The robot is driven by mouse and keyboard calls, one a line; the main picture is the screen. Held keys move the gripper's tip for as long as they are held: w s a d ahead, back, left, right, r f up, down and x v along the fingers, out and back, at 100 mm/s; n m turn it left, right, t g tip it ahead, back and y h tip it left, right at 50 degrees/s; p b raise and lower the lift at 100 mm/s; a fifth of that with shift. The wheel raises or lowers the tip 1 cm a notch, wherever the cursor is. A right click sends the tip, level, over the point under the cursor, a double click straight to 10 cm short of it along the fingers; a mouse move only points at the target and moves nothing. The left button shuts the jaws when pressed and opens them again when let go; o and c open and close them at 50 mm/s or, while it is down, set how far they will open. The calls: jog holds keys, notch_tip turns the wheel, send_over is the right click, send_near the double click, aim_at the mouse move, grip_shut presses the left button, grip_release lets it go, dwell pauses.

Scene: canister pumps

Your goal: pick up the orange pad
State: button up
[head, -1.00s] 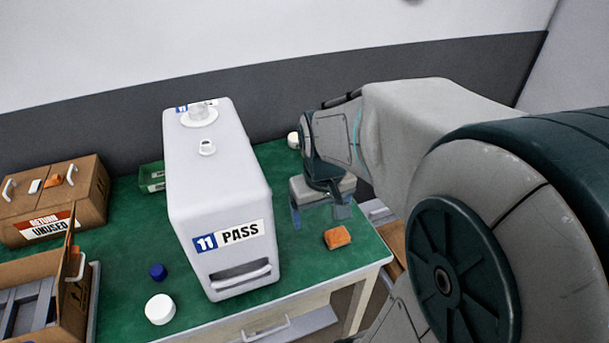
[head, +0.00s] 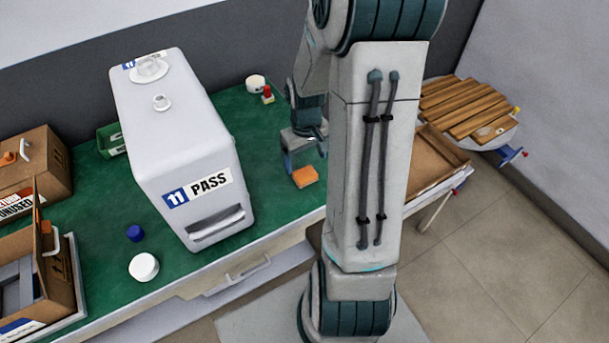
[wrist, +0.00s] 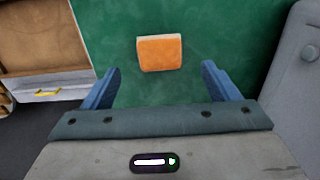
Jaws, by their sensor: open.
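The orange pad (head: 305,177) lies flat on the green tabletop (head: 262,205), right of the white canister and close to the table's front edge. It also shows in the wrist view (wrist: 160,53), ahead of my fingers and roughly centred between them. My gripper (head: 306,161) is open, its blue fingers apart and empty. In the wrist view the gripper (wrist: 162,85) points at the pad without touching it. In the head view my arm hides part of the table to the right of the pad.
A large white canister (head: 172,130) marked "11 PASS" stands left of the pad. A white cap (head: 144,267) and a blue cap (head: 135,233) lie at its left. Cardboard boxes (head: 50,160) stand at far left.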

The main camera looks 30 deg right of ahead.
aim_at(305, 173)
jog(key=shift+w+f, duration=0.2)
jog(key=shift+f, duration=2.7)
jog(key=shift+c, duration=0.3)
jog(key=c, duration=1)
